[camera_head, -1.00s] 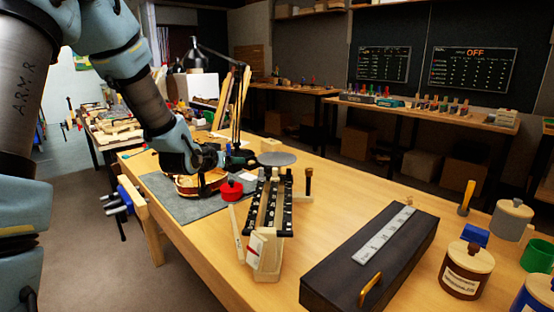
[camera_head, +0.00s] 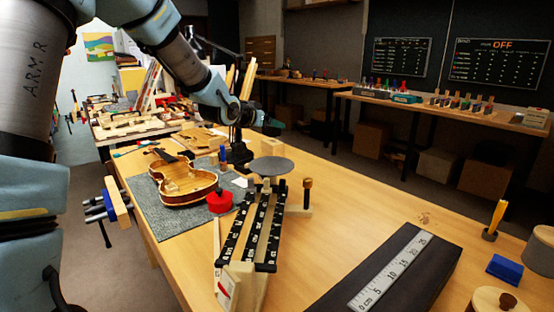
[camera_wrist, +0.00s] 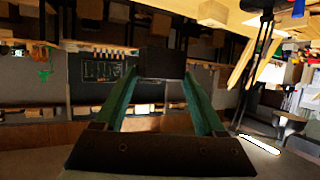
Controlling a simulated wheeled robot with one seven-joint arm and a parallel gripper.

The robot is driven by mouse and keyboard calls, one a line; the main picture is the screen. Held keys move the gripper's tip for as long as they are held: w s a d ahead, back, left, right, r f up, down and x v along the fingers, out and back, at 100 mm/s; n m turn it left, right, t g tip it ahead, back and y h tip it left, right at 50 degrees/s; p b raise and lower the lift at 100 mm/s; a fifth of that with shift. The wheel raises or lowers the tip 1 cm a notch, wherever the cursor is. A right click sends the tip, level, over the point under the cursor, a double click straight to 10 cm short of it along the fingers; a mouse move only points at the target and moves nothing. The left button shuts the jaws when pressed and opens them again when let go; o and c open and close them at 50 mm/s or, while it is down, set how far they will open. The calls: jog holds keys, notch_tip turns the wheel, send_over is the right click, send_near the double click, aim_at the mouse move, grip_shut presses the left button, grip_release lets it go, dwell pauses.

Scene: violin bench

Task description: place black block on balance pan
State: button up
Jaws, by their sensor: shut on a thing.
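The balance pan (camera_head: 271,166) is a flat grey disc at the far end of the balance, whose black marked beams (camera_head: 262,225) run toward me in the head view. My gripper (camera_head: 274,124) is raised beyond the pan and looks sideways. In the wrist view my gripper (camera_wrist: 162,82) has its two green fingers shut on the black block (camera_wrist: 163,62), which is dark and square at the fingertips. In the head view I cannot make out the block apart from the dark gripper.
A violin body (camera_head: 183,183) lies on a grey mat (camera_head: 165,219) left of the balance, with a red round object (camera_head: 220,202) between them. A wooden peg (camera_head: 307,192) stands right of the pan. A black case with a ruler (camera_head: 390,272) is front right.

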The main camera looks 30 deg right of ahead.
aim_at(269, 166)
notch_tip(269, 166, down, 10)
jog(key=shift+r+p, duration=0.2)
jog(key=shift+p, duration=0.55)
jog(key=shift+f, duration=0.2)
jog(key=o, duration=1.3)
jog(key=shift+r, duration=0.1)
